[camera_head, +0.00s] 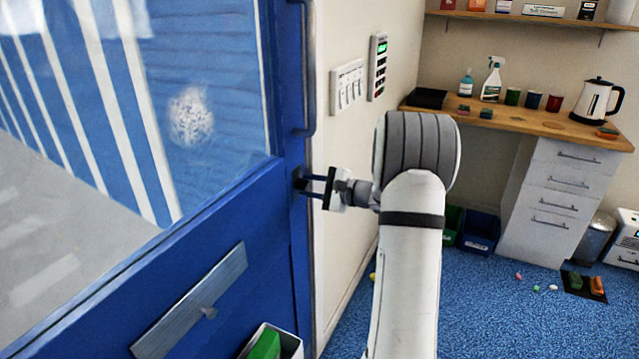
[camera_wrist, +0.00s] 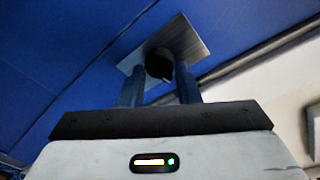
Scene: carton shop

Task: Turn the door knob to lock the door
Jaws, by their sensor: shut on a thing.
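The blue door (camera_head: 236,232) with a glass pane fills the left of the head view. The door knob (camera_wrist: 159,64) is a dark round knob on a square metal plate (camera_wrist: 178,42) in the wrist view. My gripper (camera_head: 302,181) reaches the door's right edge below the vertical handle. In the wrist view its two blue fingers (camera_wrist: 158,88) stand on either side of the knob, shut on it. In the head view the fingers and wrist largely hide the knob. How far the knob is turned cannot be told.
A vertical pull handle (camera_head: 308,70) is just above my gripper. A wall with switches (camera_head: 347,87) and a keypad (camera_head: 378,66) stands to the right. A wooden counter (camera_head: 545,124) with a kettle is at the back right.

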